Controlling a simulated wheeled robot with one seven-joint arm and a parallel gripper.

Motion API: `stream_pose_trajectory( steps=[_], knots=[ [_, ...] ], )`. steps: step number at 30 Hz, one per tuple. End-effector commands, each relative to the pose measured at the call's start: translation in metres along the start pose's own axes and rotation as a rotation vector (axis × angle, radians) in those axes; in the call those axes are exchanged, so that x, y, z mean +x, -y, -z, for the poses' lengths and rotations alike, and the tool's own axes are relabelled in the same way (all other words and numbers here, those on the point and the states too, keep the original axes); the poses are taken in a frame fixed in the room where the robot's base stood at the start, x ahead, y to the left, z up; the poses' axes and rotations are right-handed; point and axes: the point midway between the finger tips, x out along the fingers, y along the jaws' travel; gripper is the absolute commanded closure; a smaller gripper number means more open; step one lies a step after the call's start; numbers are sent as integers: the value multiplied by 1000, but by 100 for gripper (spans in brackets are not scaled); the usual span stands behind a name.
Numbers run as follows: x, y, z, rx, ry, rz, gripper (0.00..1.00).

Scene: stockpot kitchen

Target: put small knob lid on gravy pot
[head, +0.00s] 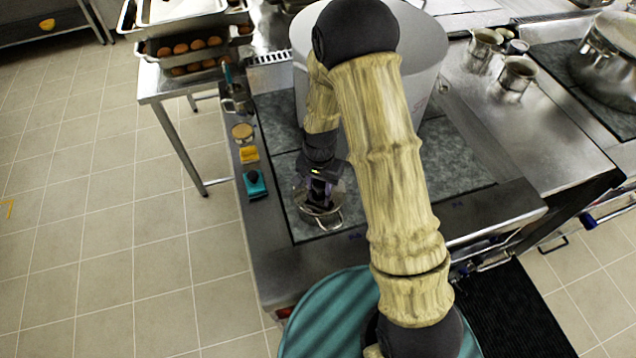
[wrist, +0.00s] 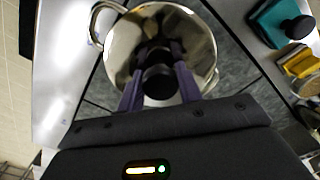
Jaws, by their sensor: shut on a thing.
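My gripper (wrist: 158,88) is shut on a black knob (wrist: 158,80), which sits between its two purple fingers. I take this to be the knob of the small lid. The shiny steel gravy pot (wrist: 203,50) is right below the fingers, and a loop handle shows at its upper left in the wrist view. In the head view the pot (head: 320,221) stands at the front left of the dark stove top, under my gripper (head: 319,198). The lid's rim cannot be told apart from the pot's bright metal, so I cannot tell whether the lid touches the pot.
A teal block with a black knob (head: 255,184), a yellow item (head: 249,155) and a round tan-topped container (head: 243,132) line the counter's left edge. A large stockpot (head: 425,45) stands behind my arm. Steel cups (head: 517,73) stand at the right.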

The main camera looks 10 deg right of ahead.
Motion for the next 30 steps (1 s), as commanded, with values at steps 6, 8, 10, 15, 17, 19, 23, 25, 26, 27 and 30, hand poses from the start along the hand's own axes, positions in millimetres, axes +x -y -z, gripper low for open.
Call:
stream_pose_trajectory(
  steps=[6,8,10,15,17,19,23,25,26,27,30],
  knots=[
    [0,2,-1,-5,0,0,90],
    [0,2,-2,-6,0,0,90],
    [0,2,-2,-7,-1,0,90],
    [0,2,-2,-7,-1,0,39],
    [0,2,-2,-7,-1,0,39],
    [0,2,-2,-7,-1,0,39],
    [0,2,-2,-6,0,0,39],
    [-1,2,-1,-5,-1,1,39],
    [-2,2,-1,-5,-1,1,39],
    [-4,2,-1,-4,-2,2,39],
    [-12,2,0,-4,-3,2,39]
  ],
)
